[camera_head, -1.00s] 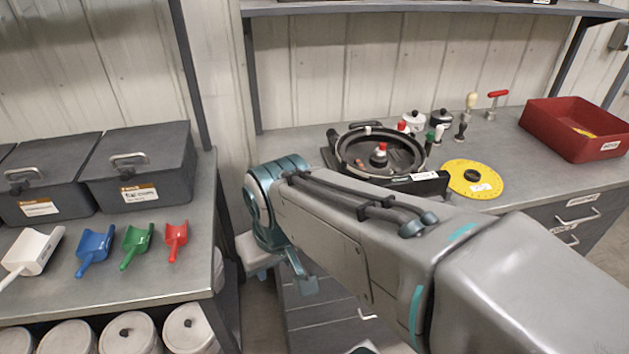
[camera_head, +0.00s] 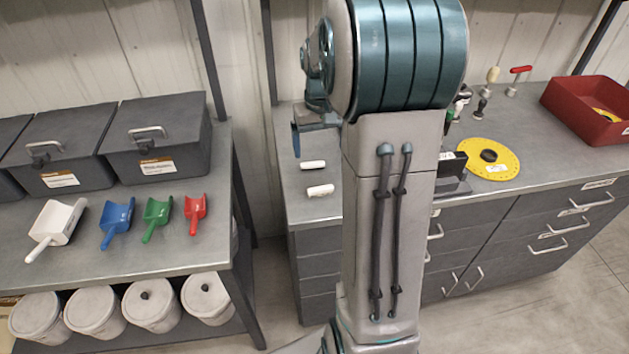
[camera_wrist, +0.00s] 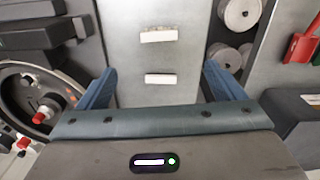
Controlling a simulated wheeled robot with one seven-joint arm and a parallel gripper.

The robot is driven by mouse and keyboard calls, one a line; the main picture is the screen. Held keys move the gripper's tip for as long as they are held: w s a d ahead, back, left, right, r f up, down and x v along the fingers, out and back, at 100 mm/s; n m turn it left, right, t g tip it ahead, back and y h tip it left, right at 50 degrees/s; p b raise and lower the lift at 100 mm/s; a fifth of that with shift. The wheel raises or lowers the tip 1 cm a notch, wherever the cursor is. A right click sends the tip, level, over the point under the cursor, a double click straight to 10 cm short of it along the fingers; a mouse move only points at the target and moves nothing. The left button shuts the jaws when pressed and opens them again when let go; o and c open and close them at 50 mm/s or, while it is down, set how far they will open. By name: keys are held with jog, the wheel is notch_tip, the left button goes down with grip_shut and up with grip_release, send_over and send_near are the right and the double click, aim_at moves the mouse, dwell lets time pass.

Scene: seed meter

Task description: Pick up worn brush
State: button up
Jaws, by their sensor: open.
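Two small whitish blocks, which look like brushes, lie apart on the grey bench top. The nearer one (camera_head: 320,190) is larger; in the wrist view (camera_wrist: 158,35) its edge looks uneven and brownish. The farther one (camera_head: 313,165) looks smaller and more even in the wrist view (camera_wrist: 160,80). I cannot tell for sure which is the worn brush. My gripper (camera_wrist: 159,66) is open and empty above the bench, its blue fingers either side of the farther block in the picture.
The seed meter (camera_wrist: 40,105) stands beside the blocks, mostly behind my arm in the head view. A yellow disc (camera_head: 479,158) and a red bin (camera_head: 592,112) are farther right. The left bench holds scoops (camera_head: 117,220) and lidded boxes (camera_head: 158,137). Bare bench surrounds the blocks.

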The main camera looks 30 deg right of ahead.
jog(key=p, duration=0.1)
send_over(320, 188)
jog(key=f, duration=0.8)
jog(key=shift+w+d+f, duration=0.2)
jog(key=shift+f, duration=0.2)
jog(key=shift+s+a+f+p, duration=0.1)
jog(key=shift+f+p, duration=0.3)
jog(key=shift+f, duration=0.95)
jog(key=shift+s+a+f+p, duration=0.1)
jog(key=shift+f+p, duration=0.3)
jog(key=shift+f, duration=0.9)
jog(key=c, duration=1.1)
